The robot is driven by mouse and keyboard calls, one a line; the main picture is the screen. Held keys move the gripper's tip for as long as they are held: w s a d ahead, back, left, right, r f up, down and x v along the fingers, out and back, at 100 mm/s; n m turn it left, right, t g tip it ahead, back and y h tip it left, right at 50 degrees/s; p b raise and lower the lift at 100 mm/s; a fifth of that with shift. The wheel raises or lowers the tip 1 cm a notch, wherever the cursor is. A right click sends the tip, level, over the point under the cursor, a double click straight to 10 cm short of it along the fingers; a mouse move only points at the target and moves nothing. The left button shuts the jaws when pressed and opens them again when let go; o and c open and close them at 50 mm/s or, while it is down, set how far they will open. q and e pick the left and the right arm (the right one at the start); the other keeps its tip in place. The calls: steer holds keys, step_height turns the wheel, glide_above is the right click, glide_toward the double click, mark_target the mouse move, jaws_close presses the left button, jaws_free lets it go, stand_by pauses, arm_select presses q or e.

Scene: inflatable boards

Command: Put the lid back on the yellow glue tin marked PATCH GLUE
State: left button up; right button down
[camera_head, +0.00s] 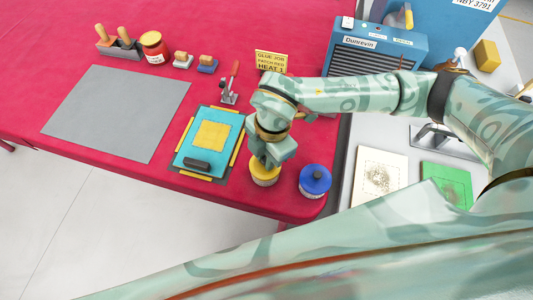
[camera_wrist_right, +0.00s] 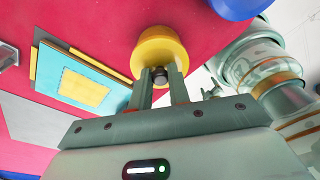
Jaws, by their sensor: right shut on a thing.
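The yellow glue tin (camera_head: 265,180) stands near the front edge of the red table, with a pale label band on its side; its lettering is too small to read. My right gripper (camera_head: 266,160) is directly above it, pointing down. In the right wrist view, the gripper (camera_wrist_right: 161,78) is shut on the dark knob of a round yellow lid (camera_wrist_right: 160,45). In the head view the lid is at or just over the tin's top, partly hidden by the gripper. I cannot tell whether it is seated or slightly apart. My left gripper is not in view.
A blue-lidded tin (camera_head: 315,179) stands close to the right of the yellow tin. A teal board with a yellow patch (camera_head: 212,135) lies to the left, with a dark roller or block (camera_head: 197,164) on it. A small sign (camera_head: 271,61) and red-handled tool (camera_head: 232,83) stand behind.

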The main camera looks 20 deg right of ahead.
steer(key=shift+f+p, duration=0.15)
steer(key=shift+p, duration=0.75)
stand_by(1.4)
steer(key=c, duration=0.8)
jaws_free()
steer(key=shift+o, duration=0.2)
step_height(320, 180, up, 7)
steer(key=p, duration=0.6)
steer(key=shift+p, duration=0.4)
jaws_close()
